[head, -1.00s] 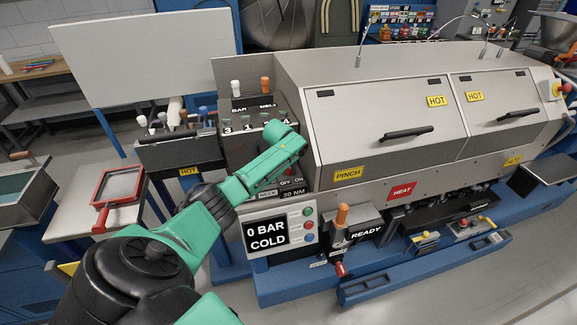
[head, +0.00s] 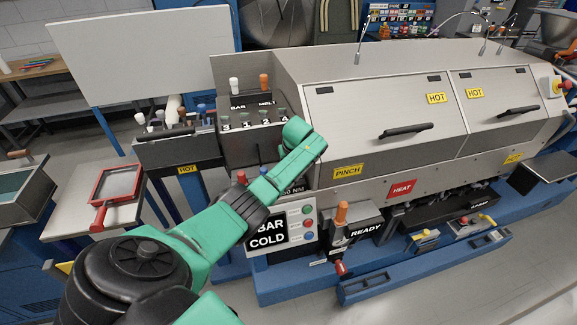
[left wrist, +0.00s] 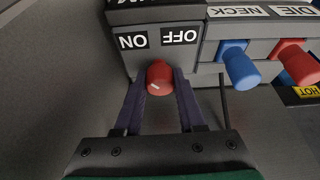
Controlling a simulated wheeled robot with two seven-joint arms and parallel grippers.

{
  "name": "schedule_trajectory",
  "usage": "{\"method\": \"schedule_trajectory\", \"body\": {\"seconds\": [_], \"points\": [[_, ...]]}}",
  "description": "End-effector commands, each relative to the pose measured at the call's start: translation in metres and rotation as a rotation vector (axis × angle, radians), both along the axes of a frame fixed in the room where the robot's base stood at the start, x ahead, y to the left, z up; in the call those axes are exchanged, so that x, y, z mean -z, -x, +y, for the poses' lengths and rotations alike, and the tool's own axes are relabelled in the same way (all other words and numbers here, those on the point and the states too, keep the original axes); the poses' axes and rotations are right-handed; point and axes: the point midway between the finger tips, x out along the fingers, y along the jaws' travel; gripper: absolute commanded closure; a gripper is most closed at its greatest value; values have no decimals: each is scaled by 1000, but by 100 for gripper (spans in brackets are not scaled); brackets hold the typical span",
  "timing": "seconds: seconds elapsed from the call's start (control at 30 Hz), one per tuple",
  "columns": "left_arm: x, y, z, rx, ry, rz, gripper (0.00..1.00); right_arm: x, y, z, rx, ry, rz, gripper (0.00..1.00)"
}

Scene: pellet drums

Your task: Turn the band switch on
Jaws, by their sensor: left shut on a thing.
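The band switch is a red knob (left wrist: 159,70) under the ON label (left wrist: 133,42) and OFF label (left wrist: 180,36), which look upside down in the left wrist view. A short white mark shows on the knob; I cannot tell surely which label it points to. My left gripper (left wrist: 159,82) has its two dark fingers closed on the sides of this knob. In the head view my green left arm (head: 225,215) reaches the machine's left end and hides the gripper and the switch. My right gripper is not in view.
Beside the switch are a blue knob (left wrist: 239,66) and another red knob (left wrist: 297,62), near the NECK and DIE labels. The panel reading COLD (head: 268,240) is partly behind my arm. A red-framed tray (head: 117,184) lies on the left table.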

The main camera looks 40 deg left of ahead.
Motion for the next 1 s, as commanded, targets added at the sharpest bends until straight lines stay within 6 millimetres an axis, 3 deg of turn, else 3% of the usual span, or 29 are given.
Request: {"method": "schedule_trajectory", "body": {"seconds": [0.47,0.5,0.53,0.57,1.0], "points": [[-2,-1,2,-15,-3,-6,100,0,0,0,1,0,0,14],[-2,-1,2,-15,-3,-6,46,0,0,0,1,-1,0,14],[-2,-1,2,-15,-3,-6,34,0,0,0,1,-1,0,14],[-2,-1,2,-15,-3,-5,31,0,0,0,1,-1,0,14],[-9,1,-3,-11,-1,-2,31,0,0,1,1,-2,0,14]]}}
